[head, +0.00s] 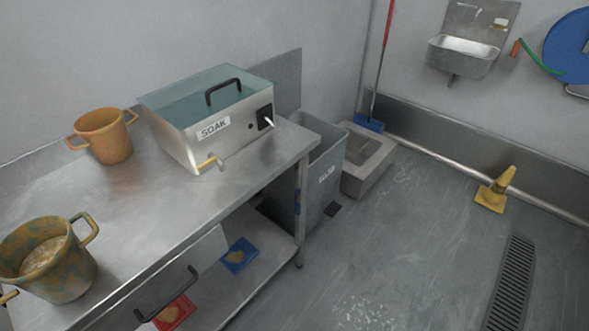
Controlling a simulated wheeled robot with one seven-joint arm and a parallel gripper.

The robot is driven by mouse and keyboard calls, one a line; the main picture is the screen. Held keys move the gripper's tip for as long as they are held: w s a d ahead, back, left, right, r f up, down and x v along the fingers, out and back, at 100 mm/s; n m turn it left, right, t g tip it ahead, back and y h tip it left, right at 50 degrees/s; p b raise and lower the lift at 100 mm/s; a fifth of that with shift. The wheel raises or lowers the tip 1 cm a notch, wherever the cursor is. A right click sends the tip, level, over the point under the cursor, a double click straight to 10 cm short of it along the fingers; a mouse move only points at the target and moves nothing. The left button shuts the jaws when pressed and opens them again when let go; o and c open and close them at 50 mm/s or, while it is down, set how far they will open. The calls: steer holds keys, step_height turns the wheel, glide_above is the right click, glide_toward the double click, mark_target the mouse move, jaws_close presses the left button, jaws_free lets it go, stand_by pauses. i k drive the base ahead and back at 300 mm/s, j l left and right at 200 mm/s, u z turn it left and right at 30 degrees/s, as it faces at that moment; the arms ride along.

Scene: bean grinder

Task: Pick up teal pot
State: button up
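A mottled teal and ochre pot (68,276) stands upright on the steel table (165,218) at its near left end. It has side handles, one at its upper right and one partly cut off by the left picture edge. Something pale and cloudy fills its inside. A plain orange-brown pot (105,136) with two handles stands farther back on the same table, near the wall. My gripper is not in view.
A steel box labelled SOAK (215,122), with a glassy lid, stands on the table's far end. A grey bin (320,180) stands beyond the table. The floor (400,245) at right is mostly clear around a yellow cone (496,190).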

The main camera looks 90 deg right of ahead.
mark_target(43, 256)
steer(key=j+z, duration=0.15)
steer(key=z, duration=0.8)
